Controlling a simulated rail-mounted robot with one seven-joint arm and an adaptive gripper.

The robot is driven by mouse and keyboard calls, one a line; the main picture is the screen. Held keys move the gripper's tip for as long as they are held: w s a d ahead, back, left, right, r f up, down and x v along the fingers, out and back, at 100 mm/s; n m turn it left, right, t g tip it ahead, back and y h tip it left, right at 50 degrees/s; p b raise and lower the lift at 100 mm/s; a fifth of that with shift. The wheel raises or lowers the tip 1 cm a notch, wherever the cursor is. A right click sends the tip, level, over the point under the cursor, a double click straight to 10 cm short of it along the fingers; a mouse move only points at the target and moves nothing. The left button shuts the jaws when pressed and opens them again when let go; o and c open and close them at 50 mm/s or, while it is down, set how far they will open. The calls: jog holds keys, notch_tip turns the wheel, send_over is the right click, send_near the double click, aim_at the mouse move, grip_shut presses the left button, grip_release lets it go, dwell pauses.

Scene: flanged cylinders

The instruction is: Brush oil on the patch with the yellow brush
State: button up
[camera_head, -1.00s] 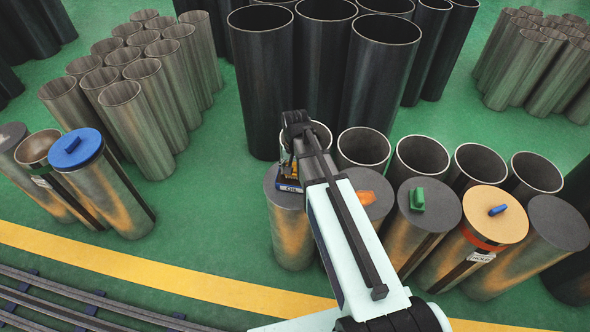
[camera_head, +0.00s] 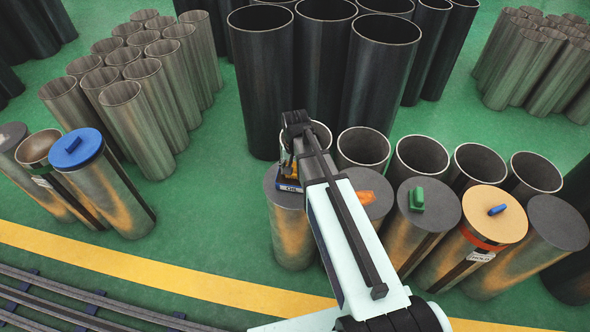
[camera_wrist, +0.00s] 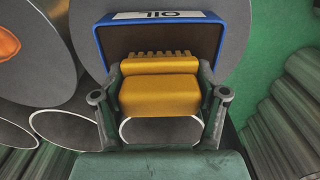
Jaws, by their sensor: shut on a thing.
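My gripper (camera_wrist: 161,98) is shut on the yellow brush (camera_wrist: 158,92), with one finger on each side of its block. The brush's toothed far edge reaches into the blue oil tray (camera_wrist: 98,42), which is labelled "OIL". I cannot tell whether it touches the tray's bottom. In the head view the tray (camera_head: 289,189) sits on a grey capped cylinder, and my arm hides most of the gripper and brush. An orange patch (camera_head: 366,196) lies on the grey cap just to the right, partly behind my arm. It also shows at the wrist view's left edge (camera_wrist: 7,43).
To the right stand a cap with a green block (camera_head: 417,199) and a tan cap with a blue handle (camera_head: 497,210). Open cylinders (camera_head: 363,148) stand close behind. A blue-lidded cylinder (camera_head: 76,150) stands at the left. Green floor is free between.

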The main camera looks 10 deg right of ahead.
aim_at(295, 164)
dwell(0.5)
jog(key=shift+r+p, duration=2.6)
jog(key=shift+r, duration=0.85)
